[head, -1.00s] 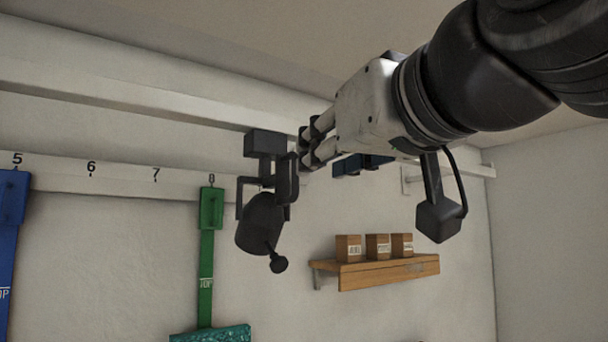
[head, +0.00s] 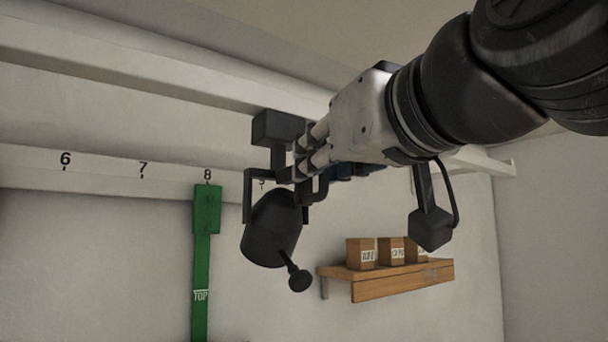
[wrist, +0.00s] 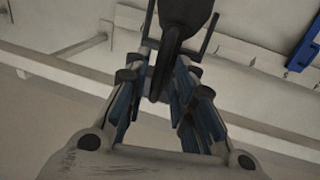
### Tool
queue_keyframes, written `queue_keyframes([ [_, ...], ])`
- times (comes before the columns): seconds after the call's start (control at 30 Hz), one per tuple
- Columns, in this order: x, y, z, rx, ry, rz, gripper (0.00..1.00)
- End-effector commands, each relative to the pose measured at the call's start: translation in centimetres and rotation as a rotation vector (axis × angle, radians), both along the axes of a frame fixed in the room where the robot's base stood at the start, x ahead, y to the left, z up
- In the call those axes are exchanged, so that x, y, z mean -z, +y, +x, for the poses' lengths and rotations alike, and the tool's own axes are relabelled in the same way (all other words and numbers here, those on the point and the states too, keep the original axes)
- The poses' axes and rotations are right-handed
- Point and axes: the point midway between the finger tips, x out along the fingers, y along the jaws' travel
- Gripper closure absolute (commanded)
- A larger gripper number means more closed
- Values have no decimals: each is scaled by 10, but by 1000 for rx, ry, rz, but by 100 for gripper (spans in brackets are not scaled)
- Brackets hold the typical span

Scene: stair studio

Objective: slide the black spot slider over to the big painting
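The black spot slider hangs from the upper rail: its block (head: 278,128) is at the rail, with a yoke and a tilted lamp head (head: 272,228) with a knob below. It stands just right of the 8 mark. My gripper (head: 299,158) is at the stem under the block, coming from the right. In the wrist view the fingers (wrist: 160,78) stand on either side of a black part of the spot (wrist: 178,18). They look apart; contact is unclear. No big painting can be made out.
A green strap (head: 206,260) marked TOP hangs from the numbered lower rail (head: 105,172), left of the spot. A wooden shelf (head: 385,282) with small boxes (head: 391,252) is at right. Something blue (head: 345,172) is partly hidden behind my gripper; blue also shows in the wrist view (wrist: 306,42).

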Motion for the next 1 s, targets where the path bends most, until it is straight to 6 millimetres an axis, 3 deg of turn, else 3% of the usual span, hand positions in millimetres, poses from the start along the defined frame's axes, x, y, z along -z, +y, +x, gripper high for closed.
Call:
queue_keyframes([
  [0.3, 0, 0, 0, 0, 1, 0, 100],
  [1.0, -2, 0, -1, 1, -6, 2, 100],
])
